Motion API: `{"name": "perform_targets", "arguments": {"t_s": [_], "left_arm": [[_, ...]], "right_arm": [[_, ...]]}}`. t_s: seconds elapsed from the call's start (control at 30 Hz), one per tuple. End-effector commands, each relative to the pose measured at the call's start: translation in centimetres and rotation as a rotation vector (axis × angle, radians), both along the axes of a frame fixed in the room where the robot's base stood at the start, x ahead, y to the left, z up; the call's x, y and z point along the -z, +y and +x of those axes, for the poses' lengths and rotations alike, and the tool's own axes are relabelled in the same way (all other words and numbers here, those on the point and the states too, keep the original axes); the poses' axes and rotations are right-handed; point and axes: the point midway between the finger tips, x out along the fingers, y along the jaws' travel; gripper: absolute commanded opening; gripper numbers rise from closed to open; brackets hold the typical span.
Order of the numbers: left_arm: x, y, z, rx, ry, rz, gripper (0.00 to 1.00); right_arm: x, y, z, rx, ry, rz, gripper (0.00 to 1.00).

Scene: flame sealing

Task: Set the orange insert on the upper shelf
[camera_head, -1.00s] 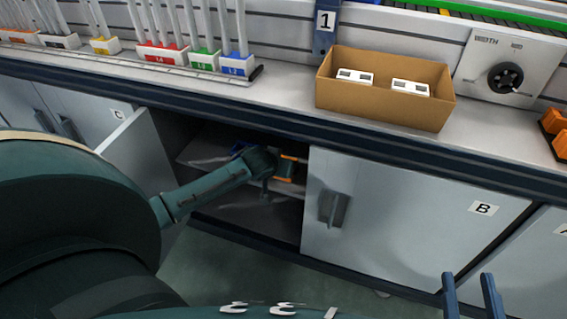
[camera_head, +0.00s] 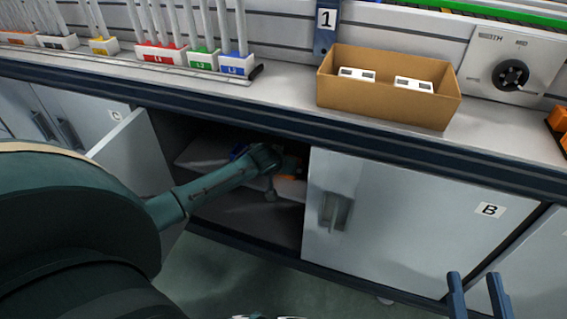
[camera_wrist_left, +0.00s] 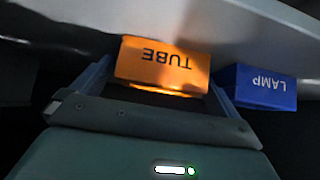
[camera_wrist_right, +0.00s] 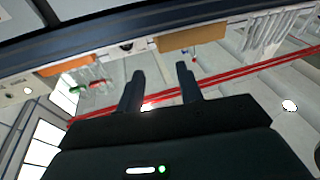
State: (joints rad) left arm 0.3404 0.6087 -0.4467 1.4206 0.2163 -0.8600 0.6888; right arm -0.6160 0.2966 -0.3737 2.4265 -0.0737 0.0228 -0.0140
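The orange insert (camera_wrist_left: 162,65), marked TUBE, appears upside down in the left wrist view, against the pale shelf board (camera_wrist_left: 255,35). My left gripper (camera_wrist_left: 160,78) has its fingers on either side of it; whether they press on it is unclear. In the head view my left arm reaches into the open cabinet, and its wrist hides most of the gripper and insert; a little orange (camera_head: 287,178) shows over the shelf (camera_head: 192,152). My right gripper (camera_head: 478,285) is open and empty at the lower right, outside the cabinet.
A blue insert (camera_wrist_left: 265,87), marked LAMP, is beside the orange one. Cabinet door C (camera_head: 130,150) stands open and door B (camera_head: 410,210) is closed. A cardboard box (camera_head: 385,105) with two white pieces stands on the counter above.

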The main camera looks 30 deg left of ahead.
Motion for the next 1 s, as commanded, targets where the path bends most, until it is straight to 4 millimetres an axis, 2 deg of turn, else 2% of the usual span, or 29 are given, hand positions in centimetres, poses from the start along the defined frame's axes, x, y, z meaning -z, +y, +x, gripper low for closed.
{"name": "perform_targets", "arguments": {"t_s": [0.27,0.5,0.73,1.0], "left_arm": [[-0.5,0.0,-0.1,0.001,-0.001,0.001,1.00],[-3.8,-0.7,-3.0,0.002,0.000,0.001,1.00],[-7.1,-1.5,-6.3,0.001,0.000,0.001,1.00],[-8.7,-1.9,-8.1,-0.001,0.000,-0.001,1.00]], "right_arm": [[-0.1,0.0,0.0,0.001,0.001,-0.004,0.36],[-1.7,-0.3,-0.1,0.017,-0.020,-0.056,0.36],[-0.7,-0.9,-0.3,0.041,0.002,-0.132,0.36],[0.1,-1.3,-0.3,0.065,0.056,-0.150,0.36]]}}
